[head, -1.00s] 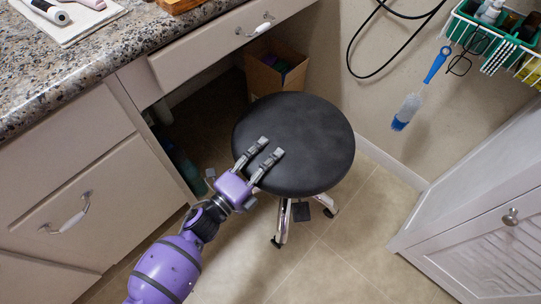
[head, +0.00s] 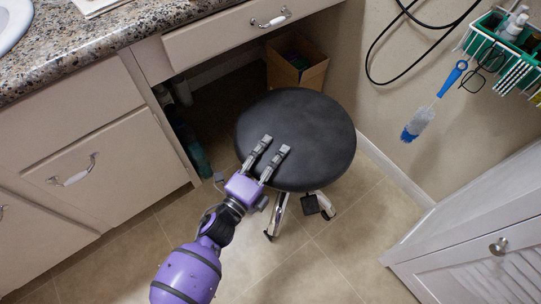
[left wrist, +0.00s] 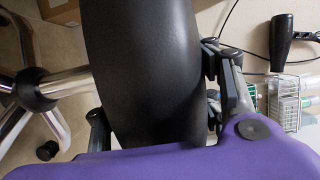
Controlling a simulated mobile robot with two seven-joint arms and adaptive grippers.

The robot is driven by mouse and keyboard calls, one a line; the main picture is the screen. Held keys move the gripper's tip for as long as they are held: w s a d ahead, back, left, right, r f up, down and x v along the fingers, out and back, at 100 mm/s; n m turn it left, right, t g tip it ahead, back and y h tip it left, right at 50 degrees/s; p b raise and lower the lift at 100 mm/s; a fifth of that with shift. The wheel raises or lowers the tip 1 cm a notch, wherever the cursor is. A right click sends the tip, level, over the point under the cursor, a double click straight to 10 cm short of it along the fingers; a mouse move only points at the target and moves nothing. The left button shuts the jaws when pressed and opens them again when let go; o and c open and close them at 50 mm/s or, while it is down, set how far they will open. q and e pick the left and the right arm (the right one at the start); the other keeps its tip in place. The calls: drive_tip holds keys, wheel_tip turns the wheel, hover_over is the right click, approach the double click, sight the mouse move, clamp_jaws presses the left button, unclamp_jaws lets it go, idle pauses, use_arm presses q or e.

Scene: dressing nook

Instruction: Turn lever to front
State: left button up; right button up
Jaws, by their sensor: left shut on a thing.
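The stool has a round black seat (head: 318,142) on a chrome base with casters and stands on the tiled floor. My left gripper (head: 269,150) is at the seat's near left edge, one finger on each side of a part of the rim. In the left wrist view the black seat (left wrist: 145,70) fills the space between the two fingers (left wrist: 160,115). The gripper is shut on the seat. I cannot make out a lever in either view; the underside of the seat is mostly hidden. My right gripper is not in view.
A cardboard box (head: 312,73) stands behind the stool under the drawer (head: 225,40). Grey cabinets (head: 75,165) stand at left, a white louvred cabinet (head: 490,262) at right. A blue brush (head: 418,122) hangs on the wall. Floor (head: 345,255) is clear in front.

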use_arm(q)
drive_tip(key=shift+s+d+n+t+y, duration=0.2)
drive_tip(key=shift+d+n+t+y, duration=0.1)
drive_tip(key=shift+n+y, duration=0.15)
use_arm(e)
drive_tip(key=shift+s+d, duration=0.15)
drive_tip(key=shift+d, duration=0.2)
use_arm(q)
drive_tip(key=o, duration=1.7)
drive_tip(key=shift+r, duration=0.15)
